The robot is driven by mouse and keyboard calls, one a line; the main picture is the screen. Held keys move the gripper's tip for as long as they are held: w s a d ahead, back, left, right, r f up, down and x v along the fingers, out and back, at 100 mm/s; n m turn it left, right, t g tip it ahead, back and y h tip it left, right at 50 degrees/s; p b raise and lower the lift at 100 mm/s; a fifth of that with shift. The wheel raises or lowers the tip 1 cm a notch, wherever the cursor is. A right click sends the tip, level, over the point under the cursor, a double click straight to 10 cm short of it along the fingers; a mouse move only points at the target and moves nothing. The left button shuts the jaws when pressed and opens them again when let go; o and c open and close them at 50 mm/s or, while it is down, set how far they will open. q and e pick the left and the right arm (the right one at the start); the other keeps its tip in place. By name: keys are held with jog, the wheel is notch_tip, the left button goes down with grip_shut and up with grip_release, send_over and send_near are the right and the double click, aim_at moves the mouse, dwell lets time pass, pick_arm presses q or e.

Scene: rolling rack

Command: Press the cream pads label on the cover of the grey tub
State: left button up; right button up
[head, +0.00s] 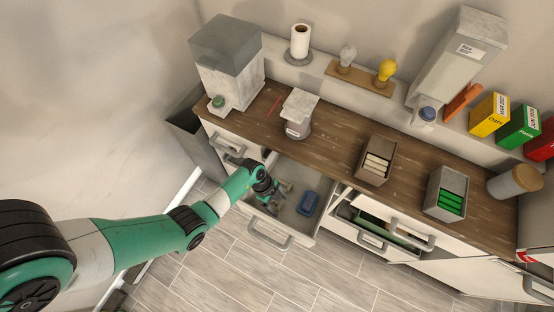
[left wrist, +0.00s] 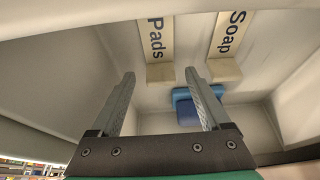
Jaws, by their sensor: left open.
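My left gripper (head: 278,197) is open inside the pulled-out drawer (head: 270,233). In the left wrist view its fingers (left wrist: 160,74) stand apart on either side of the lower end of a cream label reading "Pads" (left wrist: 156,42). No grip on the label shows, and contact is unclear. A second cream label reading "Soap" (left wrist: 229,38) is to its right. A grey tub (head: 296,117) with a pale, flat top stands on the counter above the drawer, with a small white label on its front. No cream pads label is visible on it. My right gripper is not in view.
A blue container (head: 308,203) lies in the drawer, right of my gripper. The wooden counter (head: 333,138) holds a grey box with cream items (head: 374,162) and one with green items (head: 446,195). Another drawer (head: 378,232) is open at right. Bare counter lies between tub and boxes.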

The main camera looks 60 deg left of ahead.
pick_arm(q)
grip_shut()
dwell(0.3)
jog(key=shift+r, duration=0.1)
notch_tip(320, 180, up, 10)
jog(key=p, duration=0.4)
